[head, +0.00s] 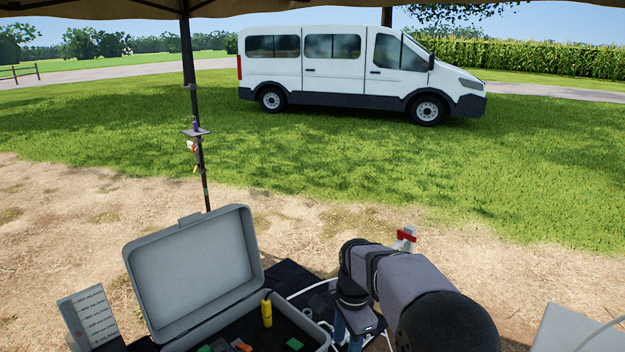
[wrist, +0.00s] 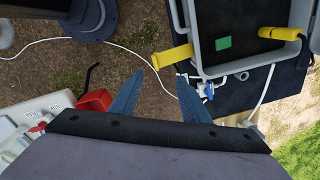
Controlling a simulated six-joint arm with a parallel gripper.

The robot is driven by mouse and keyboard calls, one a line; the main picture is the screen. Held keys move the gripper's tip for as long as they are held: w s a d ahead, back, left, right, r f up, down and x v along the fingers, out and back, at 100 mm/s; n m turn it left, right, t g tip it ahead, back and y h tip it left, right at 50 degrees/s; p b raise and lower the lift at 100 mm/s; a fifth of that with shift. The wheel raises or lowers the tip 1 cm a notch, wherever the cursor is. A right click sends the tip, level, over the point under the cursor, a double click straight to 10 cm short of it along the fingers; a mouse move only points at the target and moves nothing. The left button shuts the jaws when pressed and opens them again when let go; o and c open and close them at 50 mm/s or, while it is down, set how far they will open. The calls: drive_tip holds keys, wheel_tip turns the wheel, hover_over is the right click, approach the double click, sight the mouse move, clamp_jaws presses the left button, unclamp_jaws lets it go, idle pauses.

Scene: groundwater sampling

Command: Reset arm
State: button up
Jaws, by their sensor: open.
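My gripper (wrist: 160,74) is open and empty, its two blue fingers apart at the middle of the wrist view. Between and beyond the fingertips are bare ground and a thin white line. In the head view my arm reaches in from the bottom right, and part of the blue fingers shows beside the open grey case (head: 205,268). The case also shows at the upper right of the wrist view (wrist: 236,70), holding a yellow cylinder (wrist: 278,33) and a green block (wrist: 222,43). The fingers touch nothing that I can see.
A yellow strap (wrist: 178,53) and a blue-and-white fitting (wrist: 207,90) lie close to the fingers in the wrist picture. A red container (wrist: 95,100) is on the left. A canopy pole (head: 196,120) stands behind the case, left of my arm. A white van (head: 345,70) is far back.

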drive_tip(key=s+d+f+n, duration=0.1)
drive_tip(key=s+d+n, duration=0.2)
drive_tip(key=s, duration=0.9)
drive_tip(key=s+d+f+n+p, duration=0.1)
drive_tip(key=s+d+n, duration=0.3)
drive_tip(key=s+n, duration=0.6)
drive_tip(key=s, duration=0.2)
drive_tip(key=shift+s+d+n+g, duration=0.2)
drive_tip(key=shift+s+n+g, duration=0.1)
drive_tip(key=shift+f, duration=0.1)
